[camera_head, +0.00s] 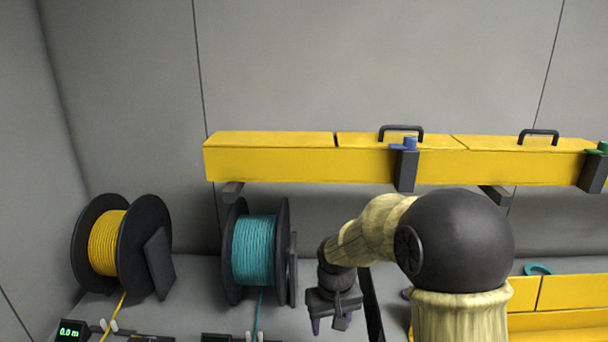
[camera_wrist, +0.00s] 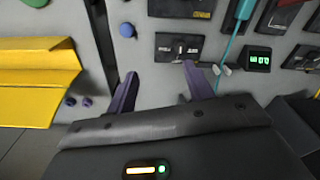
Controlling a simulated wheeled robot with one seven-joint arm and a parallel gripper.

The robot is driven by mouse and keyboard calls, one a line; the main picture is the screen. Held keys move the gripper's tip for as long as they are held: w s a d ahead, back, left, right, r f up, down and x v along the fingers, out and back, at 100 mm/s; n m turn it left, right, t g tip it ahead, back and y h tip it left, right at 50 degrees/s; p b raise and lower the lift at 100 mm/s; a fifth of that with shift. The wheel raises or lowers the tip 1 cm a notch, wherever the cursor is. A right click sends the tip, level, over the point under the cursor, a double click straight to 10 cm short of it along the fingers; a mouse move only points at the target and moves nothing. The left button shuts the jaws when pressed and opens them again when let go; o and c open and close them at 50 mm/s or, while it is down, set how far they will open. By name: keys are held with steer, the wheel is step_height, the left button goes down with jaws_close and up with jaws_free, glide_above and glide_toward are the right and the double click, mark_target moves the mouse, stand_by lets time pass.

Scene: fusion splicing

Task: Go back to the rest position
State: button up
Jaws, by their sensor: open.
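My gripper (camera_head: 329,322) hangs pointing down in the head view, right of the teal cable reel (camera_head: 255,250). In the wrist view its two purple fingers (camera_wrist: 158,76) stand wide apart with nothing between them. Beyond the fingertips is a grey worktop (camera_wrist: 140,75) with a dark device (camera_wrist: 180,48). The gripper appears apart from the worktop and everything on it.
A yellow cable reel (camera_head: 106,242) stands at the left. A long yellow duct (camera_head: 270,158) with clamps runs along the back wall. Another yellow trough (camera_head: 570,292) lies at right, partly behind my arm. A teal cable (camera_wrist: 232,45) passes near a green display (camera_wrist: 257,59).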

steer(key=s+d+r+m+t+p, duration=0.1)
steer(key=s+d+r+m+p, duration=0.1)
steer(key=s+d, duration=0.7)
steer(key=s+r, duration=0.1)
steer(key=s, duration=0.4)
steer(key=shift+d+m+t, duration=0.15)
steer(key=shift+m+t, duration=0.25)
